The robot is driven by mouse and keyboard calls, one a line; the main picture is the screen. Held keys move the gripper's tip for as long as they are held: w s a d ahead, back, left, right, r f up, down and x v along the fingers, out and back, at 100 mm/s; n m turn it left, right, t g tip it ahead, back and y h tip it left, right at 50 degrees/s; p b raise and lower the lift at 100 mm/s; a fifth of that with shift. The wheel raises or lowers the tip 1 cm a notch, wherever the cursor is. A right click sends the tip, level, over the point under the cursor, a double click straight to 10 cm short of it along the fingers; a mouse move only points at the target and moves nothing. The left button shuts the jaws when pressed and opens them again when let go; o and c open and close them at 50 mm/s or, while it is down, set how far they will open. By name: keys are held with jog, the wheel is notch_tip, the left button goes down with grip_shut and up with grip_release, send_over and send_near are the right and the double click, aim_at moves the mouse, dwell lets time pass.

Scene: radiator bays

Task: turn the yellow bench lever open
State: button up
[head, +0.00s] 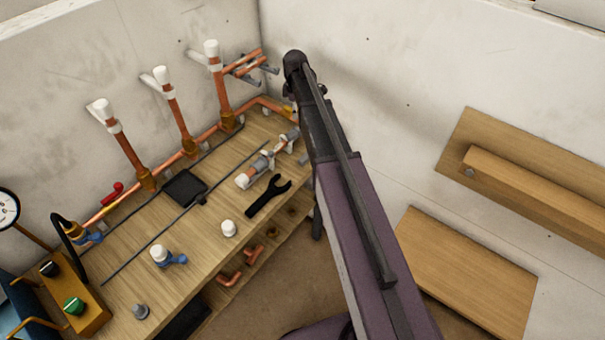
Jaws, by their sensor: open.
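I cannot make out a yellow lever on the wooden bench (205,240) in the head view. The levers I can see are a red one (112,195) by the copper pipe at the back, a blue one (92,238) on the pipe's left end, and a blue one (177,260) on a white-capped valve (159,253) standing on the bench top. My arm crosses the middle of the view and hides the bench's right end. My gripper cannot be made out; the arm covers that area.
Copper risers with white caps (167,88) stand along the back wall. A black wrench (268,195), a white-capped fitting (228,229) and a dark square pad (184,187) lie on the bench. A yellow box with knobs (75,305) is at lower left. Wooden boards (465,275) are at right.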

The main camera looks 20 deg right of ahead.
jog(key=m, duration=0.1)
jog(key=a+m, duration=0.1)
jog(key=m, duration=0.1)
jog(key=a+m, duration=0.1)
jog(key=shift+s, duration=0.25)
notch_tip(320, 180, up, 14)
jog(key=a+m+p, duration=0.2)
jog(key=m+p, duration=0.2)
jog(key=p, duration=1)
jog(key=s+f+m+b, duration=0.2)
jog(key=s+f+b, duration=0.2)
jog(key=s, duration=0.5)
jog(key=s+a+f+m+b, duration=0.1)
jog(key=s+f+b, duration=0.4)
jog(key=s, duration=0.4)
jog(key=s+a+f+m+b, duration=0.1)
jog(key=s+f+b, duration=0.4)
jog(key=s, duration=0.5)
jog(key=shift+f+m, duration=0.15)
jog(key=shift+m, duration=0.65)
